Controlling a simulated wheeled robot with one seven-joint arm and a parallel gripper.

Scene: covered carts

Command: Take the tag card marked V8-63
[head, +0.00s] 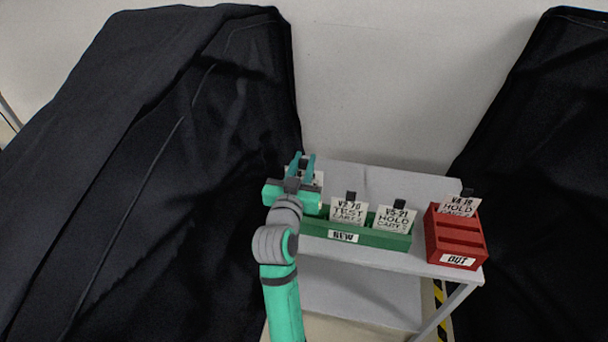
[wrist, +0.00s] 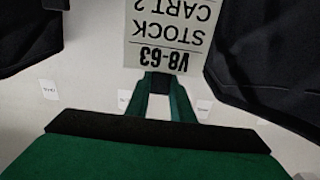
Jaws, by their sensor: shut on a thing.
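The tag card marked V8-63 (wrist: 168,35) shows upside down at the top of the wrist view, reading STOCK CART 2, with its far edge cut off. My gripper (wrist: 160,84) is shut on the black tab (wrist: 158,83) of this card. In the head view my gripper (head: 304,160) is over the left end of the green NEW box (head: 375,238). A pale bit of card (head: 318,179) shows just behind it, mostly hidden. I cannot tell whether the card's lower edge is clear of the box.
Cards V2-70 (head: 348,212) and V5-21 (head: 394,219) stand in the green box. Card V4-19 (head: 459,205) stands in the red OUT box (head: 457,243) at the right. Both boxes are on a grey cart (head: 385,183). Black-draped carts (head: 190,150) (head: 540,170) flank it.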

